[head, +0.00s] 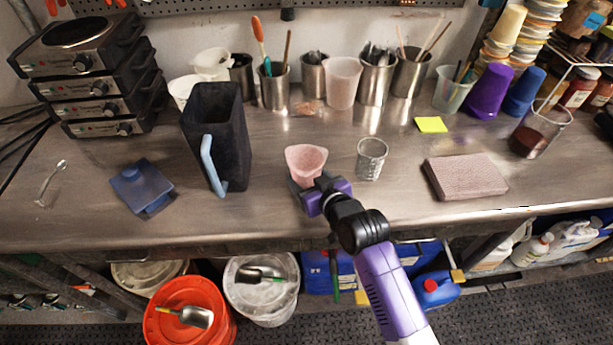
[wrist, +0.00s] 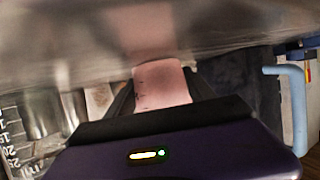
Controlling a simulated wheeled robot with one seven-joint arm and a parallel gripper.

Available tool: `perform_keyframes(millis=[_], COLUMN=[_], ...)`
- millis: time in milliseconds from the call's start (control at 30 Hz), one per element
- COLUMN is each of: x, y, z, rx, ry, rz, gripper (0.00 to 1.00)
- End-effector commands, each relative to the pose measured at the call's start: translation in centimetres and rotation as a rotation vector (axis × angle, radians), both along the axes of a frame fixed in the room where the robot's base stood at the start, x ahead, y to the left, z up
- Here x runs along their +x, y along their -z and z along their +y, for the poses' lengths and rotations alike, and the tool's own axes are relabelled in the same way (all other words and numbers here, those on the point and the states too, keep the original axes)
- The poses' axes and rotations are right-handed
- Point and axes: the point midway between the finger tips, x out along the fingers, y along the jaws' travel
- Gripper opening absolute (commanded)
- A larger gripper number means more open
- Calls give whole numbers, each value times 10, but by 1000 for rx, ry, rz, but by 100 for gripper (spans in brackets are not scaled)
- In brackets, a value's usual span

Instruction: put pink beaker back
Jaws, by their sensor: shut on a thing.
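The small pink beaker (head: 306,160) is near the front middle of the steel counter, its wide mouth facing up. My gripper (head: 322,192) reaches it from the front and is shut on it. In the wrist view the pink beaker (wrist: 161,86) sits between the two dark fingers (wrist: 160,100), with a pink reflection on the metal beyond it. I cannot tell whether its base touches the counter.
A black pitcher (head: 215,135) with a blue handle stands left of the beaker, a clear ridged cup (head: 371,159) right. A larger pale pink beaker (head: 342,83) stands behind among metal tool cups.

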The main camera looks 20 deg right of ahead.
Motion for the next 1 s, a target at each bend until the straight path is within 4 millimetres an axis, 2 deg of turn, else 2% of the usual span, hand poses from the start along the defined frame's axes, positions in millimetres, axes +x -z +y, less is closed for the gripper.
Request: perform_keyframes(millis=[300,333,400,433,800,1000], x=[0,0,0,0,0,-23], y=[4,3,2,2,-2,-9], z=[0,0,0,0,0,-2], rx=[0,0,0,0,0,0], ry=[0,0,0,0,0,1], rz=[0,-1,0,0,-1,0], gripper=[17,68,82,84,84,84])
